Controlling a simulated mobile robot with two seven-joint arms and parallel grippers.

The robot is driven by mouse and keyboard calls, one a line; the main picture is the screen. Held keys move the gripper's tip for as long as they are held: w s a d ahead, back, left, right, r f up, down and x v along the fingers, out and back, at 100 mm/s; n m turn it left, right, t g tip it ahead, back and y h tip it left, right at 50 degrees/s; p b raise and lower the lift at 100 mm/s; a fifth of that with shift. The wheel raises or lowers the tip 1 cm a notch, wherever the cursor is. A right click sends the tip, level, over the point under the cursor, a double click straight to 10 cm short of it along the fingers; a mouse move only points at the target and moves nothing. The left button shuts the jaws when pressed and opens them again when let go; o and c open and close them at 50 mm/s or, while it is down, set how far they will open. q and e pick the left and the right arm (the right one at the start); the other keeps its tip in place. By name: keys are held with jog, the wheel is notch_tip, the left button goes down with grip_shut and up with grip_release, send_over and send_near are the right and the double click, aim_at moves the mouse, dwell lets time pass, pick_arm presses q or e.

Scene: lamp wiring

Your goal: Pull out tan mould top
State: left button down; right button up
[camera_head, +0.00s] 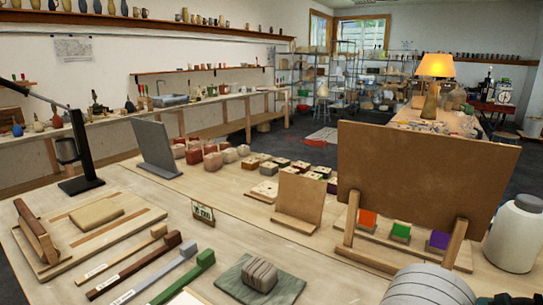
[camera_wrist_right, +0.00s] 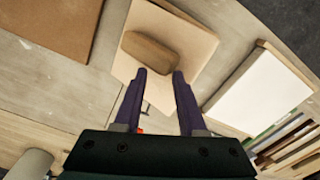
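My right gripper (camera_wrist_right: 158,75) shows in the right wrist view with its two purple fingers apart and nothing between them. Beyond its fingertips a rounded tan-brown block (camera_wrist_right: 158,50) lies on a pale square slab, apart from the fingers. In the head view a striped, rounded block (camera_head: 261,274) rests on a grey-green slab (camera_head: 232,281) at the front; it may be the same block. Small tan, brown and red blocks (camera_head: 264,188) stand in rows mid-table. I cannot tell which piece is the tan mould top. My left gripper is in neither view.
A large brown panel (camera_head: 425,175) stands upright on wooden feet at right, beside a white jar (camera_head: 515,235). A smaller board (camera_head: 300,198) leans upright mid-table. Labelled coloured bars (camera_head: 185,275) lie front left. A black stand (camera_head: 80,155) and grey panel (camera_head: 154,145) stand at left.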

jog(key=shift+s+d+f, duration=0.15)
jog(key=shift+s+d, duration=0.05)
jog(key=shift+d, duration=0.05)
jog(key=s+a+r+n+y, duration=0.1)
jog(key=a+r, duration=0.1)
jog(key=r, duration=0.3)
jog(key=s+a+r+n+y, duration=0.1)
jog(key=s+a+r, duration=0.1)
jog(key=r, duration=0.3)
jog(key=s+d+r+n+t+h+p, duration=0.25)
jog(key=s+d, duration=0.55)
jog(key=d, duration=0.4)
jog(key=w+p+v, duration=0.2)
jog(key=p+v, duration=1)
jog(key=w+r+p+v, duration=0.1)
jog(key=w+p+v, duration=0.2)
jog(key=p+v, duration=0.8)
jog(key=shift+w+d+r+t+p, duration=0.2)
jog(key=shift+r+t+p, duration=0.3)
jog(key=shift+p, duration=0.35)
jog(key=shift+y, duration=0.25)
